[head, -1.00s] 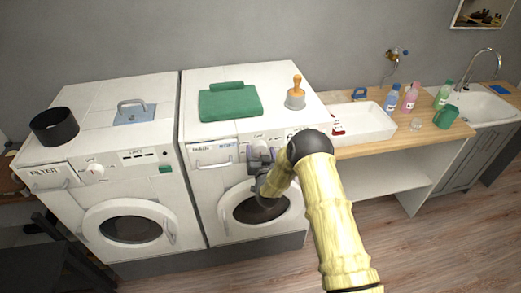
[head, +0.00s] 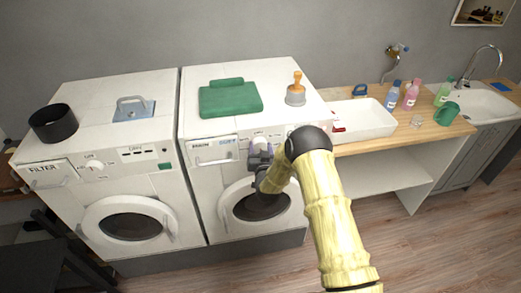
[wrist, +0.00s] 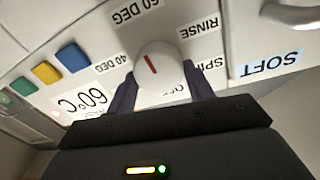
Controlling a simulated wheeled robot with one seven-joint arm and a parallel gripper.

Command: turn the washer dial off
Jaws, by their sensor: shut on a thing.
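The white round dial (wrist: 158,72) sits on the front panel of the right-hand washer (head: 220,172). Its red mark points up in the wrist view, roughly toward the "60 DEG" label (wrist: 138,14). "RINSE", "SPIN" and "40 DEG" labels also ring it, and a partly covered label near the fingers seems to read "OFF" (wrist: 172,90). My gripper (wrist: 161,88) has one dark finger on each side of the dial and is shut on it. In the head view my gripper (head: 261,160) is at this panel, and the dial's top (head: 260,142) shows just above it.
A left-hand washer (head: 75,180) with its own dial stands beside it. Blue, yellow and green buttons (wrist: 45,72) and a drawer handle (wrist: 290,14) flank the dial. A counter with sink (head: 365,120) is right.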

